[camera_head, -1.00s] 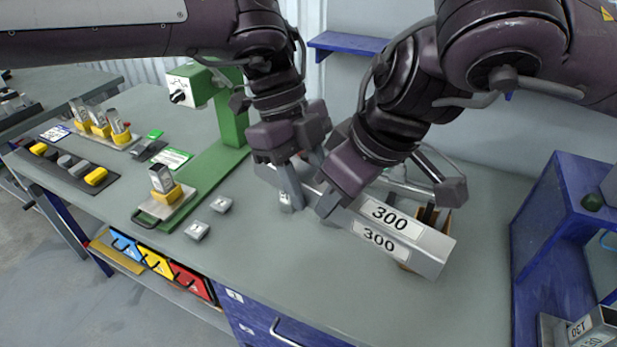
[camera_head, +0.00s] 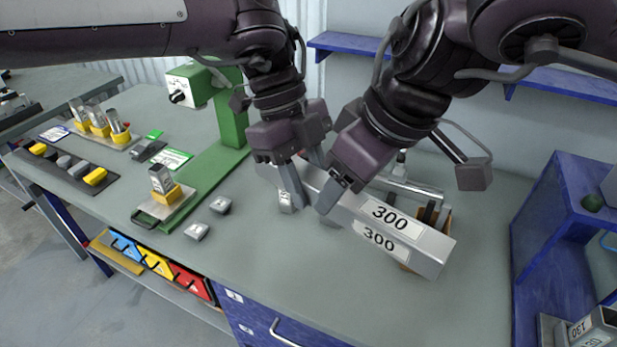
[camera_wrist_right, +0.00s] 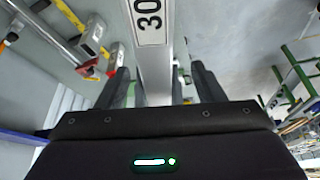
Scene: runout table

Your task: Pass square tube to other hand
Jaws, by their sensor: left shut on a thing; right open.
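The square tube (camera_head: 385,228) is a long grey metal bar with "300" labels, above the table in the head view. My left gripper (camera_head: 296,196) is shut on its left end. My right gripper (camera_head: 337,196) is at the tube just right of the left gripper. In the right wrist view the tube (camera_wrist_right: 152,70) runs between the two open fingers of my right gripper (camera_wrist_right: 165,85), with gaps beside it. The far side of the tube is hidden in the head view.
A green stand (camera_head: 228,125) is left of the grippers. Small grey blocks (camera_head: 197,231) lie on the table. A brown holder (camera_head: 440,215) stands behind the tube's right end. A blue rack (camera_head: 560,230) is at the right. The table front is clear.

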